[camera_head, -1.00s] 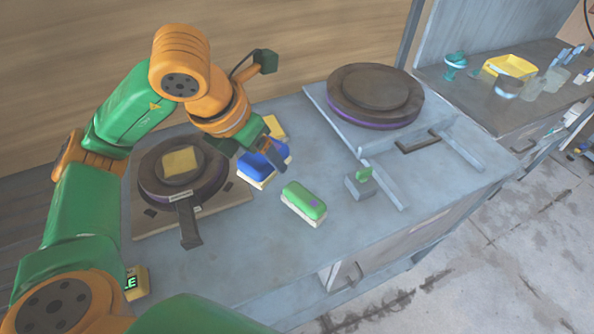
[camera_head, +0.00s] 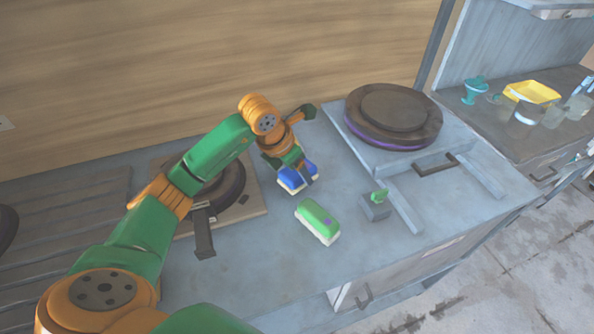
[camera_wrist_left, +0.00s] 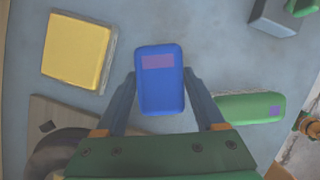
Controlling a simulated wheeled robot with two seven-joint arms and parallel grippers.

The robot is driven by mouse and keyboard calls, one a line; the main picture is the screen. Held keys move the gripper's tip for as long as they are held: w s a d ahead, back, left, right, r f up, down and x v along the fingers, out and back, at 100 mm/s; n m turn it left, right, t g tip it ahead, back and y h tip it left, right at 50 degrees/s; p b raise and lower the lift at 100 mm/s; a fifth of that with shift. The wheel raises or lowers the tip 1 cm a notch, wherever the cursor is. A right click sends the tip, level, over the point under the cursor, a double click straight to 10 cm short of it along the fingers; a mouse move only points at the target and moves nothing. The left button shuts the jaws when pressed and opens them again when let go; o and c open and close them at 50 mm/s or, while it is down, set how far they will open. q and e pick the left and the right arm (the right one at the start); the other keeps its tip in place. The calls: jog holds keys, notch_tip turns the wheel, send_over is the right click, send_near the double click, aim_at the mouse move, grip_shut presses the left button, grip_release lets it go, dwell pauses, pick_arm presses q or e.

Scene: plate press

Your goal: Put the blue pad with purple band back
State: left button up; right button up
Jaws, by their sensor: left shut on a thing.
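The blue pad (camera_head: 289,178) has a pale base and sits between the fingers of my left gripper (camera_head: 304,172) in the head view. In the left wrist view the blue pad (camera_wrist_left: 160,92) shows its purple band across the far end. The fingers of my left gripper (camera_wrist_left: 166,100) are shut on its two sides. I cannot tell whether the pad touches the counter. My right gripper is not in view.
A green pad (camera_head: 319,220) with a purple spot lies in front. A yellow pad (camera_wrist_left: 76,50) lies left of the blue one. A round dark plate press (camera_head: 394,113) stands right, with a small grey block (camera_head: 375,208) before it. Another round plate (camera_head: 228,184) is partly behind my arm.

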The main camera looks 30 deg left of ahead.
pick_arm(q)
jog(key=shift+f, duration=0.95)
jog(key=o, duration=1.4)
jog(key=shift+r, duration=0.2)
jog(key=shift+s+r, duration=0.1)
jog(key=shift+r, duration=0.2)
jog(key=v, duration=1.1)
jog(key=shift+s+a+r+b, duration=0.1)
jog(key=shift+r+b, duration=0.1)
jog(key=shift+b, duration=0.15)
